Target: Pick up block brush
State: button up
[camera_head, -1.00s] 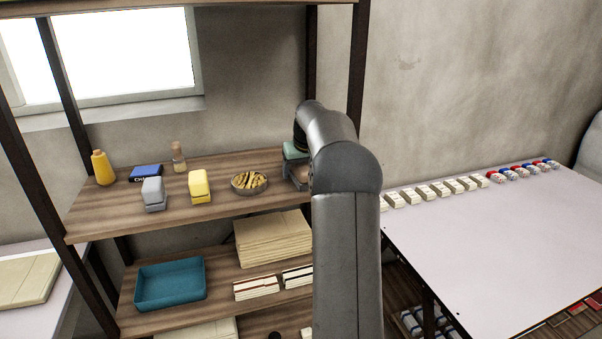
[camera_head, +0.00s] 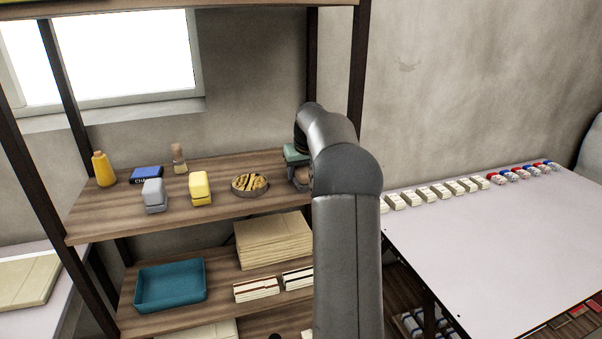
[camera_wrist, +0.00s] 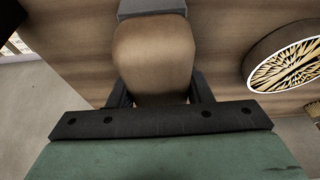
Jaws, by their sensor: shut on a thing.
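The block brush, a rounded tan-brown block (camera_wrist: 153,55), fills the middle of the wrist view. A small brown part of it (camera_head: 303,176) shows beside my arm in the head view, at the right end of the upper wooden shelf. My gripper (camera_wrist: 160,93) has its dark fingers on both sides of the block and is shut on it. The block's underside is hidden, and I cannot tell whether it touches the shelf. My arm hides most of the gripper in the head view.
A round dish of yellow-and-dark pieces (camera_head: 250,184) stands just left of the gripper. A yellow block (camera_head: 200,188), grey block (camera_head: 154,195), blue box (camera_head: 146,173) and yellow bottle (camera_head: 103,169) stand further left. A dark shelf post (camera_head: 357,80) rises close behind my arm.

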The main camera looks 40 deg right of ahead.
notch_tip(320, 180, up, 4)
jog(key=shift+f, duration=0.15)
jog(key=s+a+r+b, duration=0.1)
jog(key=s+a+r, duration=0.1)
jog(key=a+r, duration=0.2)
jog(key=s+a+r+b, duration=0.2)
jog(key=a+r, duration=0.3)
jog(key=a, duration=0.3)
jog(key=shift+s+a+r, duration=0.3)
jog(key=shift+s+a, duration=0.1)
jog(key=shift+s, duration=0.45)
jog(key=shift+o, duration=0.8)
